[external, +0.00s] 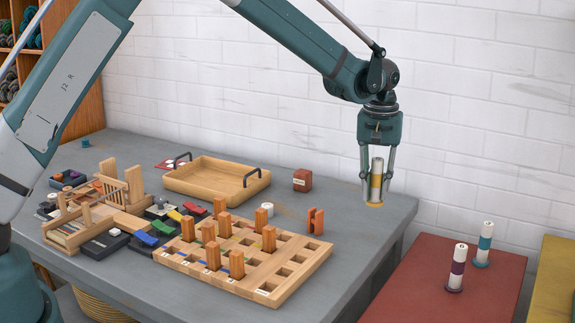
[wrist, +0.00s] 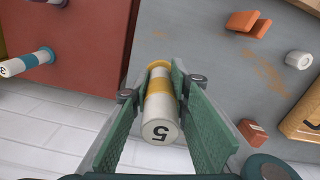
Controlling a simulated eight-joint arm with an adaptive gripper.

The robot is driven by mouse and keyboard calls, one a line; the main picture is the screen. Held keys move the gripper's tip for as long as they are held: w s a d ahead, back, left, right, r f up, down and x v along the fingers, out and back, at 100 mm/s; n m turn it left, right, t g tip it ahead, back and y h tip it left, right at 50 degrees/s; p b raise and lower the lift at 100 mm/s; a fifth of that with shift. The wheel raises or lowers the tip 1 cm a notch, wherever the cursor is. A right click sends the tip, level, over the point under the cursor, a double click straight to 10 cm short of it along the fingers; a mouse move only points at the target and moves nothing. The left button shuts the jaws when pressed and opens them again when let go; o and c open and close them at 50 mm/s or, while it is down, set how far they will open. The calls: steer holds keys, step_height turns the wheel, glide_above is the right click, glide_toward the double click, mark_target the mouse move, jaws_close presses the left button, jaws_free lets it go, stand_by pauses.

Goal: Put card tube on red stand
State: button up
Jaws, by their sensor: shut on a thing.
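A white card tube with a yellow band and yellow base (external: 376,181) is held upright between the fingers of my gripper (external: 377,176), near the right end of the grey table. It fills the middle of the wrist view (wrist: 160,108), where its white top shows a "5" between the two green finger pads (wrist: 160,100). The red stand (external: 425,275) is to the right of the table. It bears a purple-banded tube (external: 457,268) and a teal-banded tube (external: 484,245). In the wrist view the red stand (wrist: 95,40) is at upper left, with the teal-banded tube (wrist: 28,63) on it.
The grey table (external: 345,275) holds a slotted wooden board (external: 285,283) with several upright blocks, a wooden tray (external: 205,188), a brown box (external: 302,180) and an orange piece (external: 316,221). A yellow surface (external: 556,285) is at far right. The red stand's left and front area is clear.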

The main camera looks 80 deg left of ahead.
steer(key=w+d+f+b, duration=0.1)
steer(key=w+d+f, duration=0.1)
steer(key=d, duration=0.6)
steer(key=w+d+f+b, duration=0.1)
steer(key=w+d, duration=0.3)
steer(key=d, duration=0.4)
steer(key=shift+w+d+f+m+b, duration=0.3)
steer(key=shift+f+b, duration=0.1)
steer(key=shift+f, duration=0.4)
steer(key=shift+a, duration=0.1)
steer(key=b, duration=0.1)
glide_above(417, 279)
steer(key=shift+f, duration=3.15)
steer(key=shift+f, duration=0.1)
steer(key=shift+f+b, duration=0.6)
steer(key=shift+f, duration=1.15)
steer(key=shift+f, duration=0.15)
steer(key=o, duration=0.8)
